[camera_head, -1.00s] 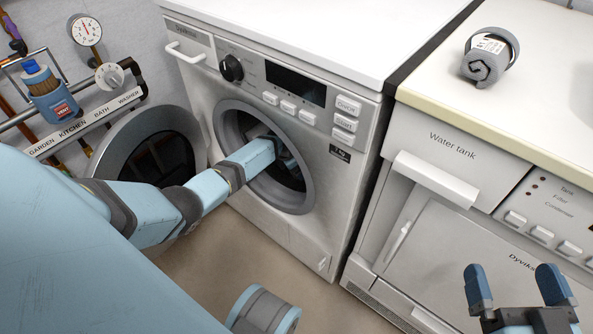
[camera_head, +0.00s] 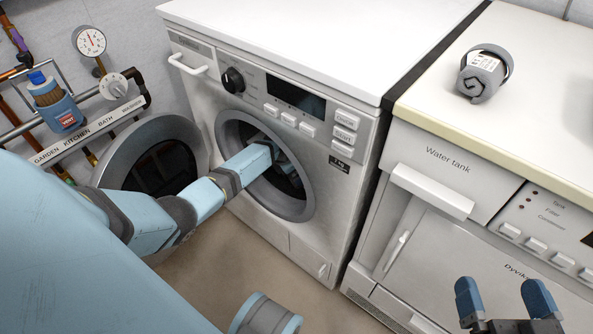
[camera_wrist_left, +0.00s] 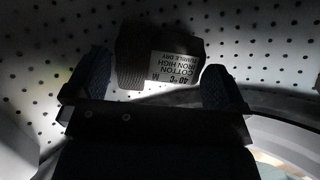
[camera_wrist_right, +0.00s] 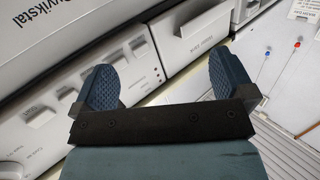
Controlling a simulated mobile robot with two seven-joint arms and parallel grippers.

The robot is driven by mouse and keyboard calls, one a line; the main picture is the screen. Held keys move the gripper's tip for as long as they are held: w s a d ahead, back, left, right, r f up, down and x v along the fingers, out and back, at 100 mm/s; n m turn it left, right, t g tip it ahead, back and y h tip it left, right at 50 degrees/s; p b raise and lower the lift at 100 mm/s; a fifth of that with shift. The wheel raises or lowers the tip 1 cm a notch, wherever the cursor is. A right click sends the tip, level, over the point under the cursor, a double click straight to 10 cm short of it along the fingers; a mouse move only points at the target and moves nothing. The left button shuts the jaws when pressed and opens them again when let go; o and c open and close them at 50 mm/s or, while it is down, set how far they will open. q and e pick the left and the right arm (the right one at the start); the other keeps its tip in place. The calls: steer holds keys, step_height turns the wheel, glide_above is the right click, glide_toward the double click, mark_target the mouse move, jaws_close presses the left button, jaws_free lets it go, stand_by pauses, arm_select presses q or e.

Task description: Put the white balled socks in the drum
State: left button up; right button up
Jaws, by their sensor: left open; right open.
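A ribbed, balled-up sock bundle (camera_wrist_left: 145,50) with a white care label lies against the perforated drum wall (camera_wrist_left: 268,50) in the left wrist view. It looks dark in the shadow, so I cannot tell whether it is white. My left gripper (camera_wrist_left: 155,76) is open inside the drum, its fingers on either side of the bundle. In the head view my left arm reaches through the round washer opening (camera_head: 228,135), and the fingertips are hidden. My right gripper (camera_head: 502,292) is open and empty in front of the dryer; it also shows in the right wrist view (camera_wrist_right: 162,82).
A grey rolled bundle (camera_head: 481,75) with a white label sits on the dryer top (camera_head: 540,110). The washer's round door (camera_head: 120,155) stands open at left. A pipe panel with a gauge (camera_head: 91,41) is on the wall. The washer top (camera_head: 320,35) is clear.

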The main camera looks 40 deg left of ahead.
mark_target(287, 179)
arm_select(q)
steer(key=p+v, duration=0.1)
steer(key=v, duration=0.2)
steer(key=shift+r, duration=0.2)
steer(key=p+v, duration=0.3)
steer(key=v, duration=0.2)
steer(key=shift+s+r, duration=0.15)
steer(key=shift+r, duration=0.05)
arm_select(e)
steer(key=shift+m+t, duration=0.6)
steer(key=shift+m, duration=0.3)
steer(key=r, duration=0.2)
steer(key=s+r, duration=0.1)
steer(key=r, duration=0.1)
steer(key=shift+a+r, duration=0.2)
steer(key=shift+r, duration=0.05)
